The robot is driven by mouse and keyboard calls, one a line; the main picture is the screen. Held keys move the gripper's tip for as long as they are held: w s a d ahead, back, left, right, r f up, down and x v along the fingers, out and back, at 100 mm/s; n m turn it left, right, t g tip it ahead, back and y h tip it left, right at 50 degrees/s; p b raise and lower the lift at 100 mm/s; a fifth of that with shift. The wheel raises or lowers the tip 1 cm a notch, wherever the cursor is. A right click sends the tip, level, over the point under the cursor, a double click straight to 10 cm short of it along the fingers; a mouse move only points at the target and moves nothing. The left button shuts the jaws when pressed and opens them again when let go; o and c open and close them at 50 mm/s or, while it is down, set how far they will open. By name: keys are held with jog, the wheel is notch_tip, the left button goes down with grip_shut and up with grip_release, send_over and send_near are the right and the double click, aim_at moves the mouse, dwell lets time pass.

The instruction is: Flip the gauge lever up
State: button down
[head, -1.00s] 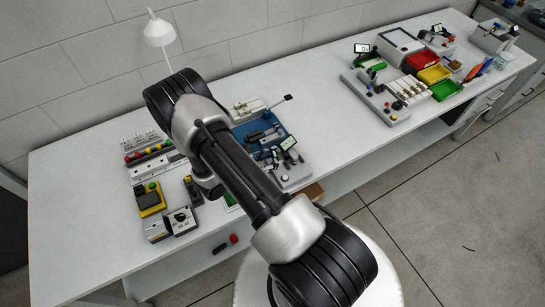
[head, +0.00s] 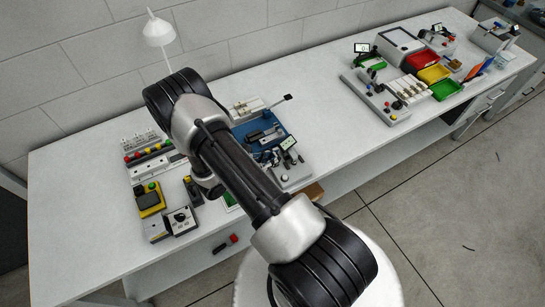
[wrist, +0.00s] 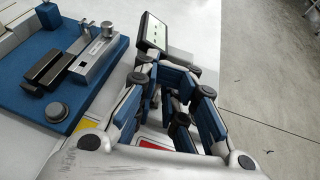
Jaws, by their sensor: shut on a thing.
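The gauge has a small screen in a dark frame, with a pale green face (wrist: 156,33), just beyond my fingertips in the wrist view. In the head view the same screen (head: 288,143) stands at the front right of the blue fixture. My gripper (wrist: 168,75) is shut on the gauge lever, beside and below the screen. The fingers hide the lever almost wholly, so its angle cannot be told. In the head view my gripper (head: 268,157) is dark and partly behind my own arm.
A blue fixture plate (wrist: 30,75) with a metal clamp (wrist: 98,50) and a black block (wrist: 50,65) lies just left of my gripper. A yellow button box (head: 150,200) and coloured buttons (head: 148,153) sit farther left. The table's middle right is clear.

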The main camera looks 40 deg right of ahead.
jog(key=shift+w, duration=0.2)
jog(key=shift+w+d+n+g+b, duration=0.15)
jog(key=shift+w+n+g+b, duration=0.3)
jog(key=shift+n+g, duration=0.2)
jog(key=shift+w+d+f+n+g+y+b, duration=0.15)
jog(key=shift+w+n+g+y+b, duration=0.1)
jog(key=shift+w+n+g+b, duration=0.35)
jog(key=shift+w+d+f+n+g+y+b, duration=0.15)
jog(key=shift+w+n+g+y+b, duration=0.15)
jog(key=shift+n, duration=0.45)
jog(key=shift+s+a, duration=0.1)
